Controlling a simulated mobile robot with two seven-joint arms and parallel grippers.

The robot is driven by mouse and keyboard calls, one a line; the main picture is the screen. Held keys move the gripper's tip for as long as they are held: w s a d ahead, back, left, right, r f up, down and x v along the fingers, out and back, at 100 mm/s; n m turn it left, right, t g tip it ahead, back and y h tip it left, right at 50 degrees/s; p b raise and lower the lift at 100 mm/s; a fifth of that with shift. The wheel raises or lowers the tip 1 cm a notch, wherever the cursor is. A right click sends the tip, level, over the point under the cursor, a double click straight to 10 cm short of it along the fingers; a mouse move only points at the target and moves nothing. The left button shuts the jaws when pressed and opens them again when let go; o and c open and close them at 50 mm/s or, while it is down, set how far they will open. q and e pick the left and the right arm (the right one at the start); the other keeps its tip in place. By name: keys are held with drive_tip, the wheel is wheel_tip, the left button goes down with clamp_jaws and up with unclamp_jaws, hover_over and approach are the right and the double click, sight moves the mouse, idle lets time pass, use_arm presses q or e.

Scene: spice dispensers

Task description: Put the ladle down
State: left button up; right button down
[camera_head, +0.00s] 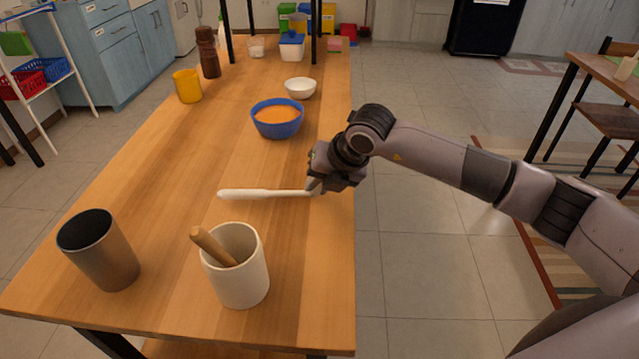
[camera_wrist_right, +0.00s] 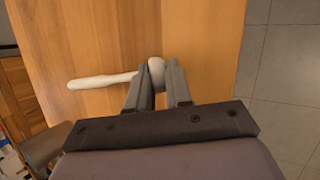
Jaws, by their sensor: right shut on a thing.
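The pale ladle (camera_head: 262,193) extends left from my right gripper (camera_head: 316,184), over the near-middle part of the wooden table. My right gripper is shut on the ladle near its right end. In the right wrist view the ladle (camera_wrist_right: 102,80) shows its handle pointing left and a rounded end at the fingertips (camera_wrist_right: 160,75). The ladle lies roughly level and close to the tabletop; I cannot tell whether it touches it. My left gripper is not in view.
The wooden table (camera_head: 180,150) is clear around the ladle. In front stand a white crock (camera_head: 246,275) with a wooden handle in it and a metallic cup (camera_head: 105,258). Behind are a blue bowl of orange food (camera_head: 278,128), a white bowl (camera_head: 300,90) and a yellow cup (camera_head: 187,86).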

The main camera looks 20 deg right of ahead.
drive_tip(key=shift+f, duration=0.25)
drive_tip(key=shift+f, duration=0.1)
drive_tip(key=shift+f, duration=0.15)
drive_tip(key=c, duration=1.3)
unclamp_jaws()
drive_tip(key=shift+r, duration=0.25)
drive_tip(key=shift+s+d+r, duration=0.15)
drive_tip(key=shift+r, duration=0.1)
drive_tip(key=v, duration=1.1)
drive_tip(key=shift+s+r, duration=0.15)
drive_tip(key=shift+r, duration=0.05)
